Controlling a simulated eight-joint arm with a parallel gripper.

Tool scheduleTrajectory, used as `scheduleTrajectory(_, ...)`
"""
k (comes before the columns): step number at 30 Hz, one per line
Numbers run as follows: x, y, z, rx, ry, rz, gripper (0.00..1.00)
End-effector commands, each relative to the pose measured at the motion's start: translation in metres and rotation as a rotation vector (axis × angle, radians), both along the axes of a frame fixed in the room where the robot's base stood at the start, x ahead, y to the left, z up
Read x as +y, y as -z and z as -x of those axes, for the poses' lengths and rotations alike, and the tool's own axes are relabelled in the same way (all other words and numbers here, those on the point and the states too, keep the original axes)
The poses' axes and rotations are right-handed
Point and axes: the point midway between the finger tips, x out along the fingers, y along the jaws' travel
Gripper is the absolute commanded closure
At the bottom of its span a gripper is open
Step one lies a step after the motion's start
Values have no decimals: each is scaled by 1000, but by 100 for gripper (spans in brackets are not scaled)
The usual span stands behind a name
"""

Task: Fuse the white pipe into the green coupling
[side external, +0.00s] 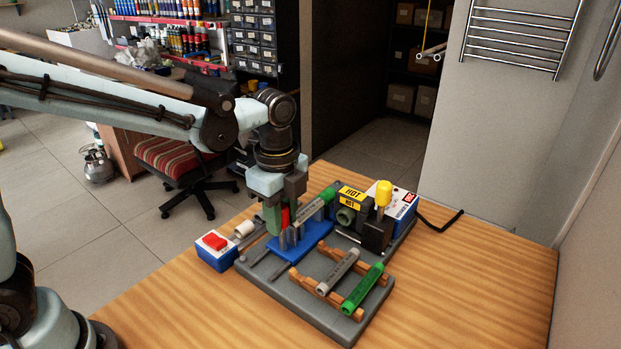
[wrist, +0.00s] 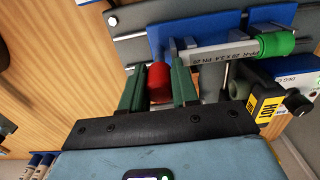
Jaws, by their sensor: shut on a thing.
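My gripper (side external: 279,217) is low over the blue carriage (side external: 309,242), its green fingers closed around a red knob (wrist: 159,84). The knob also shows between the fingers in the side view (side external: 285,216). The pale grey-white pipe (wrist: 222,54), printed with lettering, lies across upright holders on the blue carriage. The green coupling (wrist: 276,44) is at the pipe's right end, in line with it and meeting it. It also shows in the side view (side external: 328,194). How deep the pipe sits inside the coupling is hidden.
A heater with a HOT label (side external: 352,193) and yellow-topped post (side external: 384,192) stands behind the carriage. A wooden rack (side external: 327,298) holds a grey pipe (side external: 340,270) and a green pipe (side external: 362,288). A blue box with red button (side external: 215,252) stands left. The table's right side is clear.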

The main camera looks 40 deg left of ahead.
Motion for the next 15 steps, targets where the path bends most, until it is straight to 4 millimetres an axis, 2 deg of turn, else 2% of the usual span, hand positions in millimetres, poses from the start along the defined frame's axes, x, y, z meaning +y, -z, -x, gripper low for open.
scheduleTrajectory(9,-2,0,1,0,2,5,88)
scheduleTrajectory(15,-2,0,8,0,3,5,88)
